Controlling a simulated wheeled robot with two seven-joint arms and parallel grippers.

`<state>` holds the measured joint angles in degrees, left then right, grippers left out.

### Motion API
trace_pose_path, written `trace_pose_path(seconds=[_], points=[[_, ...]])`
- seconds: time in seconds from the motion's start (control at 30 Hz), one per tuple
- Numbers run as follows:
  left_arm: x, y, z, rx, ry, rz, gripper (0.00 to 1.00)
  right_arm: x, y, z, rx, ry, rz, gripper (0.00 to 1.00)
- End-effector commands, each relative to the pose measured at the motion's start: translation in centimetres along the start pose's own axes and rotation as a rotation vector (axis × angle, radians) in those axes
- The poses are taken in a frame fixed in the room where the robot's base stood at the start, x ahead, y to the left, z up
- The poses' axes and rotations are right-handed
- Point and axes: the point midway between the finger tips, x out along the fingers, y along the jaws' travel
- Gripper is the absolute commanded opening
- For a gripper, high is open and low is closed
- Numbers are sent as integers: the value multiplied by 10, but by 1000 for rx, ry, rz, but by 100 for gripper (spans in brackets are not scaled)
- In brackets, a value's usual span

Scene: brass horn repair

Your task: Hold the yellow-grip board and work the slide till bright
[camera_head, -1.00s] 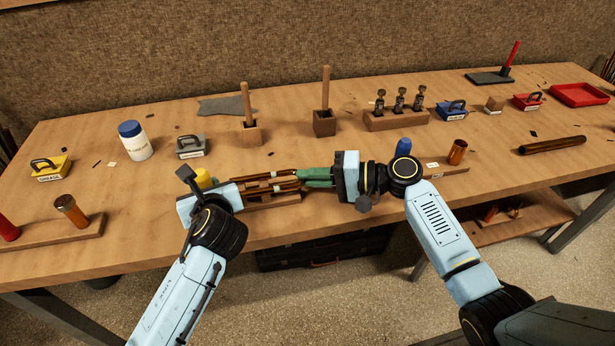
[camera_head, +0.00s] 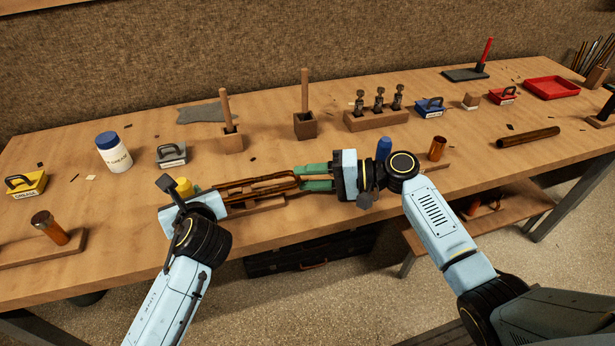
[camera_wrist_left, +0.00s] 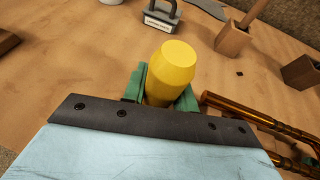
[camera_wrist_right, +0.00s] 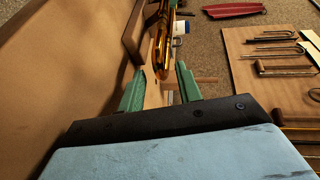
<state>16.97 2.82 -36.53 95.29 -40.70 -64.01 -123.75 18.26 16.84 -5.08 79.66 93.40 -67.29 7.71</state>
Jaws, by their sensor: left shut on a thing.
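My left gripper (camera_head: 190,196) is shut on the yellow grip (camera_wrist_left: 170,75), which stands up between its green fingers. The slide (camera_head: 262,187), a long brown-copper double tube, lies to the right of that grip. Its copper tubes also show in the left wrist view (camera_wrist_left: 255,117). A wooden board (camera_head: 258,206) shows partly under the slide. My right gripper (camera_head: 316,177) has its green fingers apart at the slide's right end. In the right wrist view the copper slide (camera_wrist_right: 163,40) lies beyond the parted fingers, with nothing clearly gripped.
Behind are a white jar (camera_head: 114,155), a grey block (camera_head: 171,154), two wooden holders with sticks (camera_head: 305,123) and a valve stand (camera_head: 377,119). A yellow grease block (camera_head: 26,184) is at left. A blue peg (camera_head: 384,147) and copper cylinder (camera_head: 437,148) stand near the right gripper.

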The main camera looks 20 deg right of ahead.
Motion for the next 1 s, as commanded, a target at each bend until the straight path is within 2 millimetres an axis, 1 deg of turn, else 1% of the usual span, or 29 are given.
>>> trace_pose_path(seconds=[0.17, 0.3, 0.4, 0.5, 0.6, 0.7, 1.0], points=[[0, 0, 0, 0, -1, 1, 6, -31, 1, 0, 0, 2, 4, 35], [0, 0, 0, 0, -1, 1, 6, -62, 1, 0, 0, 3, 5, 35], [0, 0, 0, 0, -1, 1, 6, -82, 1, 0, 0, 2, 4, 35], [0, 0, 0, 0, -1, 0, 6, -98, 1, 0, 0, 1, 4, 35], [0, 0, 0, 0, -1, 0, 6, -108, 1, 0, 2, 1, 2, 35], [0, 0, 0, 0, -1, 0, 6, -114, 0, 0, 1, 0, 2, 35], [0, 0, 0, 0, -1, 0, 6, -116, 0, 0, 0, 0, 1, 35]])
